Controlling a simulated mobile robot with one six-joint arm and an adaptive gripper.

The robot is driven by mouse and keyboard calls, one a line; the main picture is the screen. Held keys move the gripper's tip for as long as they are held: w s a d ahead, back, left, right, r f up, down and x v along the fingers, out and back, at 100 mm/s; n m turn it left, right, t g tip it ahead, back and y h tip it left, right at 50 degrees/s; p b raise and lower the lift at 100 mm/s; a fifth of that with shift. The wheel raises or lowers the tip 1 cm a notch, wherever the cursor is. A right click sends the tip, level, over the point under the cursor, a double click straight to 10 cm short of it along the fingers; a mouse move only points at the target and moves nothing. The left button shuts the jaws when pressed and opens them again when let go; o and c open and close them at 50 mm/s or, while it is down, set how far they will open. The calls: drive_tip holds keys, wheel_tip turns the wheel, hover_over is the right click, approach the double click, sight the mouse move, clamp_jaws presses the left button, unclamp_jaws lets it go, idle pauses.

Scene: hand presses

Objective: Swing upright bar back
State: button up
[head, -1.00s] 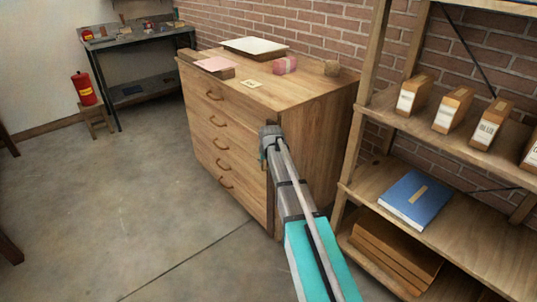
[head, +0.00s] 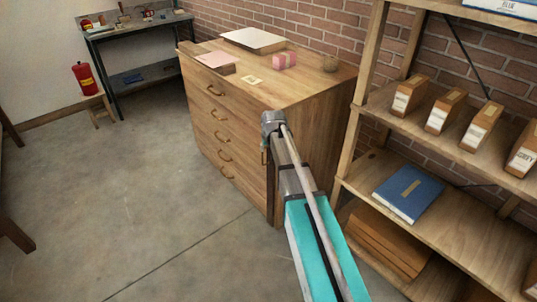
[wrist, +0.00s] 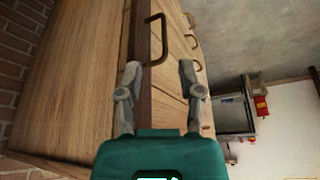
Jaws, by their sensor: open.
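The upright bar (wrist: 140,50) is a dark wooden strip along the near front edge of the wooden drawer chest (wrist: 75,75). A brown loop handle (wrist: 156,38) stands out from its front. In the head view the bar (head: 272,200) runs down the chest's corner, partly hidden by my arm. My gripper (wrist: 160,75) is open and empty in the wrist view, its two fingers spread, with the handle ahead of them in the picture. I cannot tell how near the handle is. In the head view my arm hides the fingers.
Wooden shelves (head: 345,168) with several boxes stand close to the right of my arm. The chest top carries a pink block (head: 284,61) and papers. The floor (head: 130,190) left is clear.

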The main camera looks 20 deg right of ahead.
drive_tip(key=s+a+r+g+p, duration=0.1)
drive_tip(key=s+a+r+p, duration=0.1)
drive_tip(key=s+r+p, duration=0.2)
drive_tip(key=s+a+r+g+p, duration=0.1)
drive_tip(key=s+r+p, duration=0.3)
drive_tip(key=s, duration=0.7)
drive_tip(key=shift+s+a, duration=0.3)
drive_tip(key=shift+a, duration=0.2)
drive_tip(key=s+a+r+g+p, duration=0.1)
drive_tip(key=s+r+p, duration=0.2)
drive_tip(key=s, duration=0.3)
drive_tip(key=s+a+r+g+p, duration=0.1)
drive_tip(key=s+r+p, duration=0.2)
drive_tip(key=s, duration=0.3)
drive_tip(key=shift+s+r+p, duration=0.25)
drive_tip(key=shift+s+p, duration=0.05)
drive_tip(key=shift+p, duration=0.3)
